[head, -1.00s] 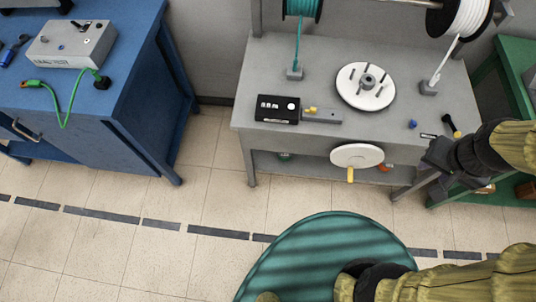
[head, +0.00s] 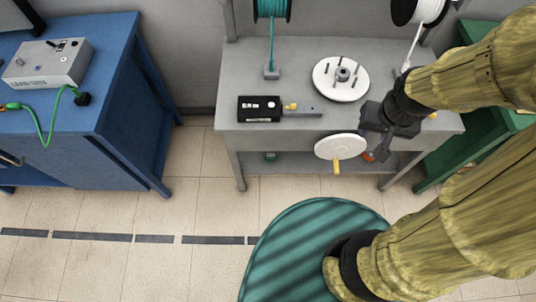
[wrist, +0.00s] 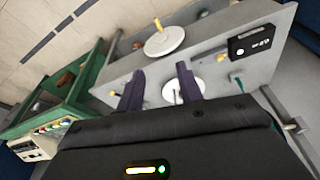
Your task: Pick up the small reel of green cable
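A reel of teal-green cable (head: 271,8) hangs at the top edge of the head view, partly cut off. Its strand runs down to a small grey guide block (head: 271,71) on the grey bench (head: 235,72). A small green item (head: 270,156) sits on the bench's lower shelf, too small to make out. My gripper (head: 375,150) is at the bench's front right, beside the white crank wheel (head: 340,146). In the wrist view my gripper (wrist: 162,88) has its two dark fingers apart with nothing held between them.
A white reel (head: 418,8) hangs at upper right. A white disc with pegs (head: 341,79) and a black counter box (head: 259,109) stand on the bench. A blue bench (head: 110,85) is left, a green one (head: 437,158) right. Floor between the benches is clear.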

